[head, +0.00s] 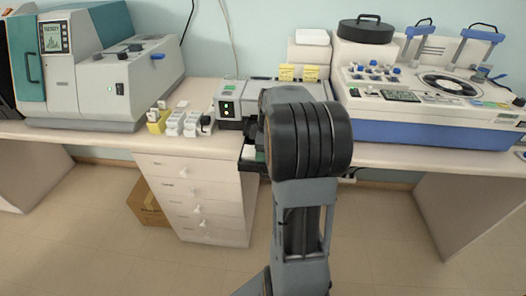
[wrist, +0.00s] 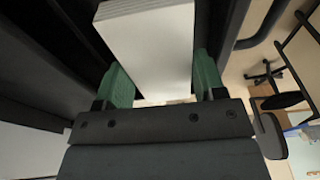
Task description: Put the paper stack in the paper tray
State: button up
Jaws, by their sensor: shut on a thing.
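The white paper stack (wrist: 150,45) is in the wrist view, between the two green fingers of my gripper (wrist: 162,76). In the head view my arm hides most of the gripper and the stack. A dark tray-like part (head: 246,166) juts out at the desk's front edge, below the grey printer-like machine (head: 232,100), with a bit of white showing over it. I cannot tell for sure that it is the paper tray.
A teal and white machine (head: 100,75) stands at the left of the desk. Small white and yellow racks (head: 176,122) stand left of the grey machine. A large white and blue machine (head: 425,120) fills the right. Drawers (head: 195,190) and a cardboard box (head: 148,203) are below.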

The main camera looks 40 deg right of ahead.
jog(key=shift+f, duration=0.3)
jog(key=shift+f, duration=0.1)
jog(key=shift+f, duration=0.15)
jog(key=o, duration=0.7)
